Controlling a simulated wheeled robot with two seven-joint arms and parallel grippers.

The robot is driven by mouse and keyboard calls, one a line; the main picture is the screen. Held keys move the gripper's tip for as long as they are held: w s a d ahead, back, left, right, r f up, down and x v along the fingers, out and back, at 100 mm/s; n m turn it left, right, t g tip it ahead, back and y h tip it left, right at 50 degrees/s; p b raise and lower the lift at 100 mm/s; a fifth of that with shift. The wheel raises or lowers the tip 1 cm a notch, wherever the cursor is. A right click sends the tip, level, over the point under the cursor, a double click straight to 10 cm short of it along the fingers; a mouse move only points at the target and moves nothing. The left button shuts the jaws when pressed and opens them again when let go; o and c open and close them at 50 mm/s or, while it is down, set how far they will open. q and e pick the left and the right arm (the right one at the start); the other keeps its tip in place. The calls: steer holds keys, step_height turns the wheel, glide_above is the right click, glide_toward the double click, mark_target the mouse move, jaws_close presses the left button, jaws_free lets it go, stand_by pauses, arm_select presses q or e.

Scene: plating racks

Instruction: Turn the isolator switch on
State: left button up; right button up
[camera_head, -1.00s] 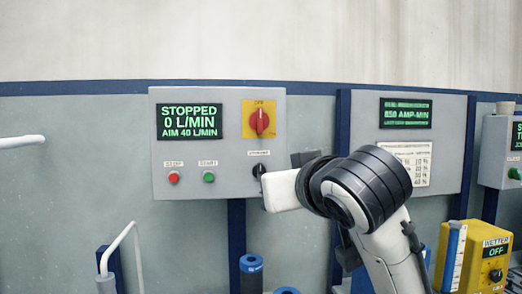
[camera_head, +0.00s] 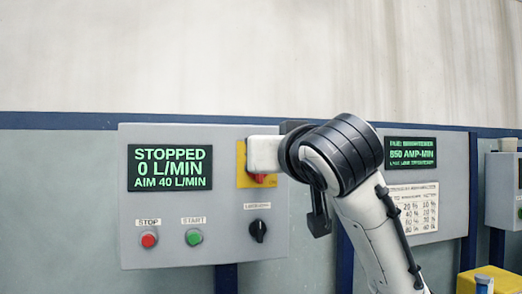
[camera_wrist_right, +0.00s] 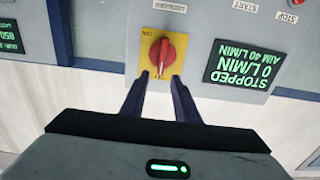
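The isolator switch is a red rotary handle on a yellow plate, on the grey panel (camera_head: 220,250). In the head view only a bit of the red handle (camera_head: 259,178) shows below my white right wrist. In the right wrist view, which is upside down, the handle (camera_wrist_right: 166,52) stands upright, in line with the OFF mark; ON is at the plate's left. My right gripper (camera_wrist_right: 159,80) is open, its two dark fingertips at either side of the handle's near end. Contact cannot be told. My left gripper is not in view.
The panel display (camera_head: 170,168) reads STOPPED, 0 L/MIN, AIM 40 L/MIN. Below are a red stop button (camera_head: 149,240), a green start button (camera_head: 194,237) and a black selector knob (camera_head: 258,231). Another panel (camera_head: 455,180) is at right, and a yellow box (camera_head: 511,277) at lower right.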

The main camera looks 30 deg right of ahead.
steer(key=shift+p+x, duration=0.5)
steer(key=shift+x, duration=2.2)
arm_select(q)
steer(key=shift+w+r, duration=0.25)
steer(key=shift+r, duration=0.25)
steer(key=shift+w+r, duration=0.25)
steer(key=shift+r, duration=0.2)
arm_select(e)
steer(key=shift+f, duration=0.1)
jaws_close()
